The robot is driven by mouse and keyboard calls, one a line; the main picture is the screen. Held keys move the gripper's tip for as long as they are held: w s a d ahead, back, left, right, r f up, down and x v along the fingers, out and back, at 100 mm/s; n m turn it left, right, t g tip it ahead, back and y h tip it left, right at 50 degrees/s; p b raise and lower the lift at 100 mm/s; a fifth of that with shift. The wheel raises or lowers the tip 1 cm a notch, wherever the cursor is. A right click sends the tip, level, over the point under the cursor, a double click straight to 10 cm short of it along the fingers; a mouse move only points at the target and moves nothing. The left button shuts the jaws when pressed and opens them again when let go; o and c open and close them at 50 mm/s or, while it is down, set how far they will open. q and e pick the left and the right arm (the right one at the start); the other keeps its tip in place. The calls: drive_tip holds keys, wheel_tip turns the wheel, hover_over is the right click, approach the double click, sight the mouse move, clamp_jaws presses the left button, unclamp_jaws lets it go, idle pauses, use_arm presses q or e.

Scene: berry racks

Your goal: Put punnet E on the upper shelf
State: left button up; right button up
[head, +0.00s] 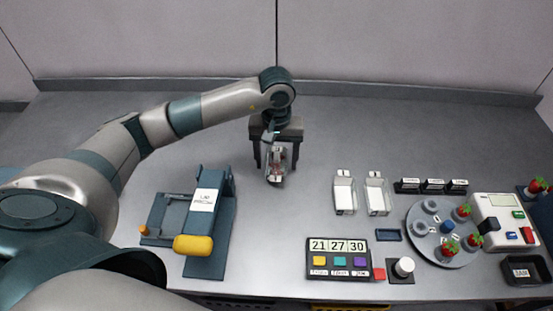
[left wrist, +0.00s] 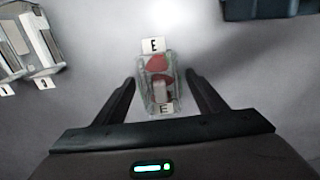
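Punnet E (left wrist: 158,82) is a small clear punnet with red berries and two white "E" labels. In the head view, punnet E (head: 277,167) sits below my left gripper (head: 276,153) at the middle of the table. In the left wrist view, the two dark fingers of my left gripper (left wrist: 161,80) stand apart on either side of the punnet, with narrow gaps visible. It is open around the punnet. My right gripper is not in view. I cannot make out an upper shelf in either view.
Two clear punnets (head: 345,194) (head: 376,194) stand to the right. A blue label press (head: 208,222) with a yellow handle is at left. A number panel (head: 339,258), a round tray (head: 428,225) with strawberries and a white scale-like device (head: 504,222) are at right. The back of the table is clear.

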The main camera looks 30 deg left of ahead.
use_arm(q)
drive_tip(key=shift+r, duration=0.15)
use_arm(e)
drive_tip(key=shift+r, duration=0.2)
use_arm(q)
drive_tip(key=shift+r, duration=0.1)
drive_tip(key=shift+r, duration=0.35)
wheel_tip(320, 180, up, 8)
drive_tip(key=b, duration=0.3)
wheel_tip(320, 180, up, 3)
drive_tip(key=shift+r+b, duration=0.1)
drive_tip(key=shift+b, duration=0.35)
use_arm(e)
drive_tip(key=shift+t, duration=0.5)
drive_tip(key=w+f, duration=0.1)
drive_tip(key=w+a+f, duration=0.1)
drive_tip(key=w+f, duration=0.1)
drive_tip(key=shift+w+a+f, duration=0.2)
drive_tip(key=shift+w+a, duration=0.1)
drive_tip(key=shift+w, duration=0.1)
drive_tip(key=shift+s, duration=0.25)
